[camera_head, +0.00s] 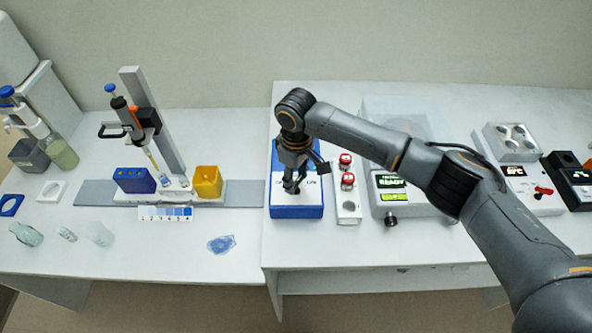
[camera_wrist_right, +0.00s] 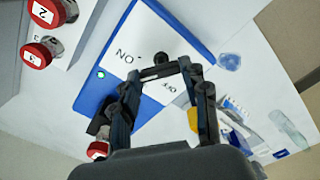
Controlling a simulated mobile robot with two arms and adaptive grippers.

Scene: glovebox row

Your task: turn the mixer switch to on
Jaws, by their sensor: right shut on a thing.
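The mixer is a blue box (camera_head: 297,211) with a white top panel, on the right-hand table. Its switch (camera_wrist_right: 157,71) is a dark knob on the white panel, between an ON label (camera_wrist_right: 125,56) and an OFF label (camera_wrist_right: 168,88) in the right wrist view. A small green spot (camera_wrist_right: 101,74) shows on the blue edge near ON. My right gripper (camera_head: 292,187) reaches down onto the panel and is shut on the switch; its fingertips (camera_wrist_right: 160,70) meet the knob from both sides. The knob's exact pointing direction is hard to tell. My left gripper is not in view.
A white strip (camera_head: 348,214) with red-capped items (camera_head: 346,160) stands just right of the mixer. A device with a green display (camera_head: 394,197) is farther right. A yellow cup (camera_head: 207,182) and a pipette stand (camera_head: 150,120) are on the left table.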

